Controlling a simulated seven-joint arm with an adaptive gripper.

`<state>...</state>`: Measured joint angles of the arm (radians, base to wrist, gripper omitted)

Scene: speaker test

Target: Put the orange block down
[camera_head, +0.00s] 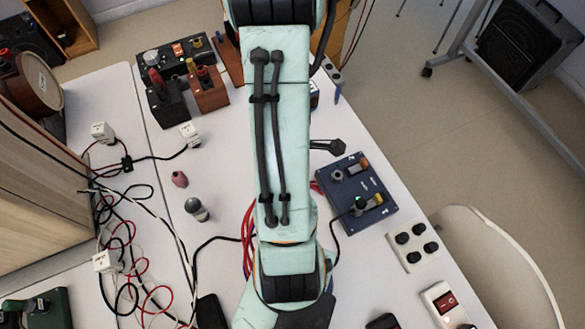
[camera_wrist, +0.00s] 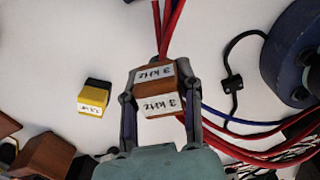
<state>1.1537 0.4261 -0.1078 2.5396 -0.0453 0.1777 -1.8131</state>
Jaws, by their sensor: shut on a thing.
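The orange block (camera_wrist: 158,89), brownish-orange with white labels reading like "3 kHz", sits between the fingers of my gripper (camera_wrist: 159,82) in the wrist view. My gripper is shut on it, one finger on each side. Red cables run behind the block's top. The wrist view looks down on the white table (camera_wrist: 60,45), and I cannot tell whether the block touches it. In the head view my mint-green arm covers the middle of the table, and neither the gripper nor the orange block shows there.
A yellow-and-black block (camera_wrist: 95,97) lies left of the gripper, with a brown block (camera_wrist: 45,157) at lower left. A blue round object (camera_wrist: 290,60) and cables lie to the right. In the head view a blue panel box (camera_head: 355,195) stands right of my arm; tangled cables (camera_head: 130,265) lie left.

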